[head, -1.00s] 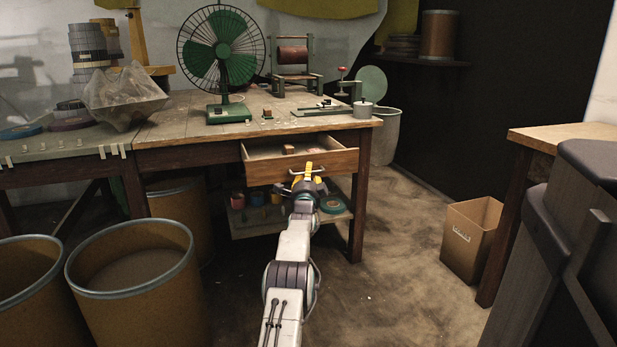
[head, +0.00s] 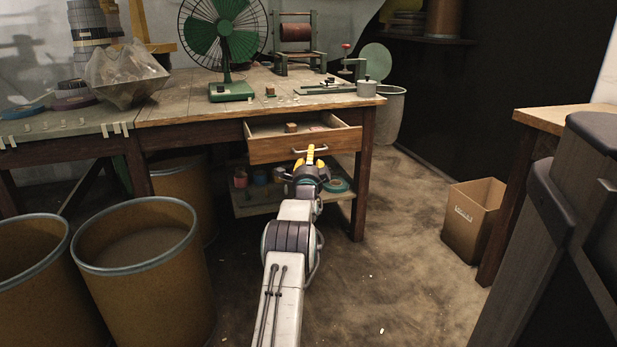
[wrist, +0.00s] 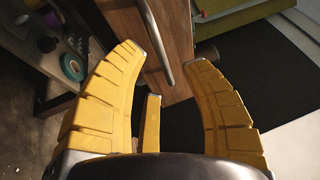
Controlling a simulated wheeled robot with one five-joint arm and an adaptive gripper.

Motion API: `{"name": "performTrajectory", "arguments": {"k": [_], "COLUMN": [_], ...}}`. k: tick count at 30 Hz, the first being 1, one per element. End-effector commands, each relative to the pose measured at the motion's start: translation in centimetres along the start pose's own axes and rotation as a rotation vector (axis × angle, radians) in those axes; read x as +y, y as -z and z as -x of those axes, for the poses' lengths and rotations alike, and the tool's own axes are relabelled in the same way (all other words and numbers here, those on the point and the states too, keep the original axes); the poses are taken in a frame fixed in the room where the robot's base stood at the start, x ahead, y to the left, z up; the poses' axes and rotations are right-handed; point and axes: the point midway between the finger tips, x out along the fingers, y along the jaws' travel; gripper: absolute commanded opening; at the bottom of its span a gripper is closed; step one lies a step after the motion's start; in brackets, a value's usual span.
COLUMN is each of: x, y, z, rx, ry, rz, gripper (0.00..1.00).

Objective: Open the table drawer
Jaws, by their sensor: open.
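The wooden table (head: 205,116) has its drawer (head: 275,152) pulled out, with the inside visible from above. A curved metal handle (head: 322,149) is on the drawer front. In the wrist view the handle (wrist: 157,42) runs down across the drawer front (wrist: 178,35), its lower end between the yellow fingertips. My gripper (head: 311,151) is at the handle in the head view and hides part of it. In the wrist view my gripper (wrist: 167,55) is open, its fingers well apart, neither visibly closed on the handle. I cannot tell whether any finger touches it.
Inside the drawer lies a small brown block (head: 291,127). A lower shelf (head: 270,208) with tape rolls is under the drawer. Large drums (head: 140,262) stand left of my arm, and a cardboard box (head: 470,225) stands right. The floor between my arm and the box is clear.

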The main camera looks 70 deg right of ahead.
Motion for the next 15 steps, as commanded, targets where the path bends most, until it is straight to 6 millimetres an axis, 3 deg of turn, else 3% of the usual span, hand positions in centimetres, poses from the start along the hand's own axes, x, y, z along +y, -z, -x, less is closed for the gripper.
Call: {"name": "performTrajectory", "arguments": {"k": [15], "x": [0.0], "y": [0.0], "z": [4.8], "rx": [0.0], "ry": [-0.001], "rz": [0.0], "gripper": [0.42]}}
